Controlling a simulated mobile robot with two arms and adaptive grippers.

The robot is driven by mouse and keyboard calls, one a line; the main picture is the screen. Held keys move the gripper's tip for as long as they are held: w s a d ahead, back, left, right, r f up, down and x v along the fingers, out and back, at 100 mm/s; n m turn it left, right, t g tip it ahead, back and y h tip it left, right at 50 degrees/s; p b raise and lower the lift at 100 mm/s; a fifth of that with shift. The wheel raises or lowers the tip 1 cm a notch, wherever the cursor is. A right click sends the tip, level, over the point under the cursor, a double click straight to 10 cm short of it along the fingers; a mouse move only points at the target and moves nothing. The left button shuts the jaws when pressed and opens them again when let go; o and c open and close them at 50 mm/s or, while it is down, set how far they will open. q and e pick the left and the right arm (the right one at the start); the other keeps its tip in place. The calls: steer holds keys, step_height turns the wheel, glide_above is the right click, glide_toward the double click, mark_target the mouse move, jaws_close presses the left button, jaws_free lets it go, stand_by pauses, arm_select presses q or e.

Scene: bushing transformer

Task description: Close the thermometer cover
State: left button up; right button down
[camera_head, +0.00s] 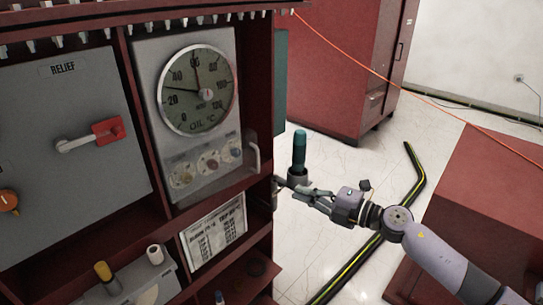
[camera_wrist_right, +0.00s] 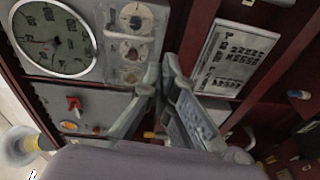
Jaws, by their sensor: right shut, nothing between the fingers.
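The thermometer cover (camera_head: 183,150) is a grey panel with a round dial (camera_head: 197,90) marked "OIL °C" and a pale bar handle (camera_head: 253,156) on its lower right side. It stands in a red cabinet bay; I cannot tell whether it is fully flush. The dial (camera_wrist_right: 52,38) also shows at the upper left in the right wrist view. My right gripper (camera_head: 281,186) is shut and empty, beside the cabinet's right edge, below and right of the handle and apart from it. Its fingers (camera_wrist_right: 163,78) show in the right wrist view. My left gripper is not in view.
A grey "RELIEF" panel (camera_head: 65,115) with a red-ended lever (camera_head: 106,131) is left of the thermometer. A printed plate (camera_head: 216,229) sits below. A green upright grip (camera_head: 299,150) stands behind my right gripper. A black-yellow floor strip (camera_head: 355,262) and red cabinets lie right.

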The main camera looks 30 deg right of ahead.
steer(key=s+r+t+h, duration=0.1)
steer(key=s+r, duration=0.3)
arm_select(q)
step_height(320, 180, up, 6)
steer(key=p, duration=0.5)
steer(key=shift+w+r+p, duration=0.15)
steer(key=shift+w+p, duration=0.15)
steer(key=shift+p, duration=0.05)
arm_select(e)
steer(key=x, duration=1.4)
steer(key=shift+w+r+m, duration=0.15)
steer(key=shift+w+m, duration=0.05)
steer(key=shift+m, duration=0.1)
